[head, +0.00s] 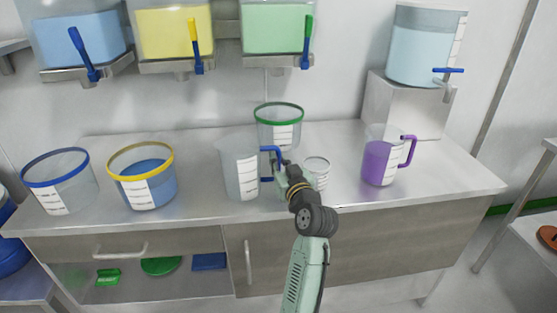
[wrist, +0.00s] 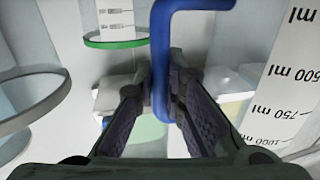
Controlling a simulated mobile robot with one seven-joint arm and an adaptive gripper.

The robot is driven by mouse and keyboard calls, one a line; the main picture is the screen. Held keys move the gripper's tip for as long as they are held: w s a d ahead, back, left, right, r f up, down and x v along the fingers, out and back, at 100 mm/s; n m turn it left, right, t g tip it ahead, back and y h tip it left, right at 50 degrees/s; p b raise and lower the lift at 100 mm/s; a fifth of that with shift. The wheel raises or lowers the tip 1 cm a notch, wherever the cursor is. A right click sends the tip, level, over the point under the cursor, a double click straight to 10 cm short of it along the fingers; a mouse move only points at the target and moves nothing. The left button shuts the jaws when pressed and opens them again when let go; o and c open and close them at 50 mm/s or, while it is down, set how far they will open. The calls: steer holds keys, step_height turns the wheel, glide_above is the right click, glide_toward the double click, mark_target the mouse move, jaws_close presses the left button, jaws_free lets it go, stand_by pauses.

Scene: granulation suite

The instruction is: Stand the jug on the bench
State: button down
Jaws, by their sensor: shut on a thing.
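A clear jug (head: 240,168) with a blue handle (head: 271,150) and a white scale strip is upright at the middle of the bench (head: 330,190), near its front edge. It looks empty. I cannot tell whether its base touches the bench top or hangs just above it. My gripper (head: 283,167) is shut on the blue handle, at the jug's right side. In the wrist view the handle (wrist: 160,60) passes between the two fingers, and the jug's wall with its ml marks (wrist: 285,90) is on the right.
A green-rimmed vessel (head: 279,125) stands behind my gripper, and a small clear beaker (head: 316,172) is close on its right. A purple-filled jug (head: 380,165) stands farther right. Blue-rimmed (head: 60,182) and yellow-rimmed (head: 143,178) tubs stand left. Tapped tanks (head: 175,32) hang above.

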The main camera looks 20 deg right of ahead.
steer(key=shift+f, duration=0.15)
steer(key=c, duration=1.7)
jaws_free()
steer(key=shift+o, duration=0.2)
steer(key=shift+r, duration=0.3)
steer(key=s+b, duration=0.3)
steer(key=s, duration=0.9)
steer(key=shift+a, duration=0.45)
